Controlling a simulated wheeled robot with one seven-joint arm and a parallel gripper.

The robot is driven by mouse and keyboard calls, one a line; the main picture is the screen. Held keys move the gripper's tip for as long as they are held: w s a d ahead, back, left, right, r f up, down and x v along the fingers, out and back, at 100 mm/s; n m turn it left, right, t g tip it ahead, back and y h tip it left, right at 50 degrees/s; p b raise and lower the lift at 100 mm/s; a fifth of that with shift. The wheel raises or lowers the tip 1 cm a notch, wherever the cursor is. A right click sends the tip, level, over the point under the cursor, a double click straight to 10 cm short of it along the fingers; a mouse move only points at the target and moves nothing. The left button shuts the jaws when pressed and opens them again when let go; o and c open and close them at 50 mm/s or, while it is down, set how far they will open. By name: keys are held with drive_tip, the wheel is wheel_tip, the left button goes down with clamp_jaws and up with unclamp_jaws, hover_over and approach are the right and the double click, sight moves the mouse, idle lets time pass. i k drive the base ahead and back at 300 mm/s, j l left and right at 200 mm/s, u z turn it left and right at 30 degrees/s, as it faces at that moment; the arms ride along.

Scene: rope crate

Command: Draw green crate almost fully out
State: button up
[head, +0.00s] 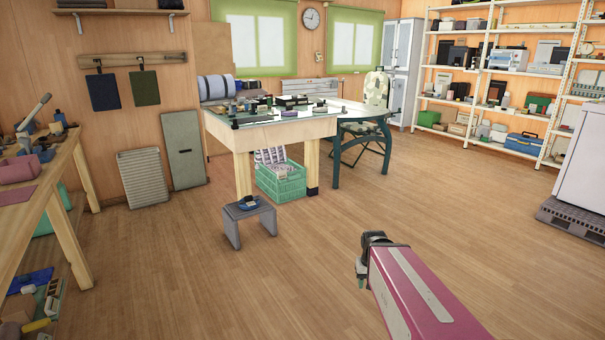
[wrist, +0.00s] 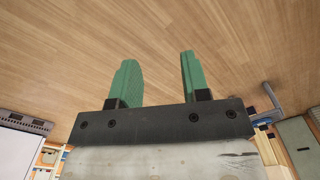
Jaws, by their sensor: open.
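My arm shows at the lower right of the head view. My gripper's two green fingers (wrist: 155,80) show in the wrist view, apart and empty, with only floor between them. The crate cannot be made out in the wrist view.
A small grey stool (head: 249,222) with a blue item on top stands in front of the table (head: 280,131), left of the crate. A wooden bench (head: 50,190) runs along the left. The middle floor is clear.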

sight(281, 191)
drive_tip(key=i, duration=2.05)
drive_tip(key=i+j+z, duration=0.15)
drive_tip(key=i, duration=0.3)
drive_tip(key=i+j+z, duration=0.2)
drive_tip(key=i, duration=0.2)
drive_tip(key=i+j+z, duration=0.15)
drive_tip(key=i, duration=0.3)
drive_tip(key=j, duration=0.1)
